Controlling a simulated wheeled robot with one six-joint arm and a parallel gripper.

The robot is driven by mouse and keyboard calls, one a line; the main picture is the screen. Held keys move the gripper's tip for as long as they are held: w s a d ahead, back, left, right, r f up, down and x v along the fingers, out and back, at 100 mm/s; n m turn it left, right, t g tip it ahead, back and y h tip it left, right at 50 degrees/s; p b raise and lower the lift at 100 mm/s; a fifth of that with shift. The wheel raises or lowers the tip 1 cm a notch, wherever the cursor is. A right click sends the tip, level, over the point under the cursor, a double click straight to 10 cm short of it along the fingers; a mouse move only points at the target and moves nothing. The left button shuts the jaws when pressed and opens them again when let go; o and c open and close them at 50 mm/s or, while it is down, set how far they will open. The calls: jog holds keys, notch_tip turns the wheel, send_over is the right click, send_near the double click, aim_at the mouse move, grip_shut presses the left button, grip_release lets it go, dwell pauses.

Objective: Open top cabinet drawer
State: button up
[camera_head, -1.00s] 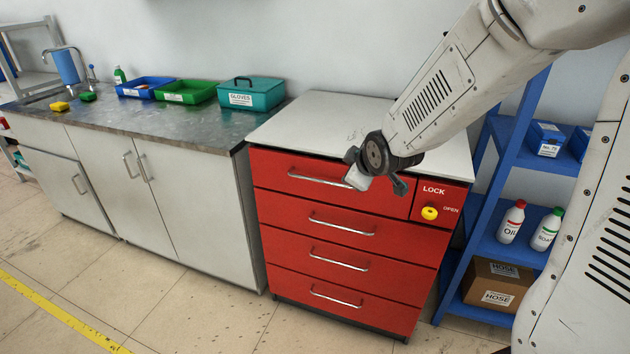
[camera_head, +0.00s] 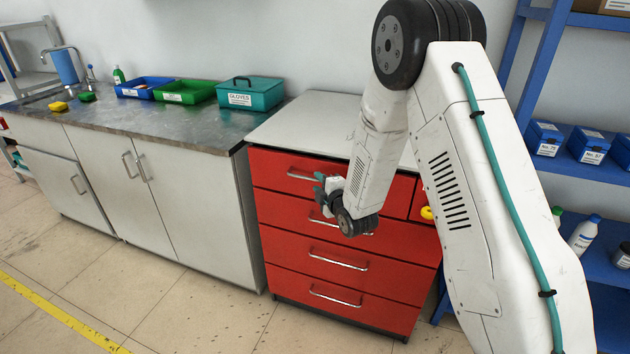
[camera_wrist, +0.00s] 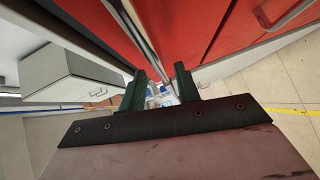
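The red cabinet (camera_head: 275,237) has several drawers, all looking shut. The top drawer (camera_head: 270,168) has a silver bar handle (camera_head: 298,175), its right part hidden behind my arm. My gripper (camera_head: 322,192) is in front of the top drawer near this handle. In the wrist view its two dark green fingers (camera_wrist: 160,88) stand apart with a gap between them. The handle bar (camera_wrist: 140,42) runs down the picture toward that gap. I cannot tell whether a finger touches it. The yellow lock knob (camera_head: 427,212) shows beside my arm; its label is hidden.
A grey counter (camera_head: 180,125) with bins stands left of the cabinet. A blue shelf (camera_head: 534,70) with boxes and bottles stands on the right, partly behind my arm. The floor (camera_head: 190,300) in front is clear.

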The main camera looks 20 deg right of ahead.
aim_at(315, 180)
jog(key=shift+x, duration=1.7)
grip_shut()
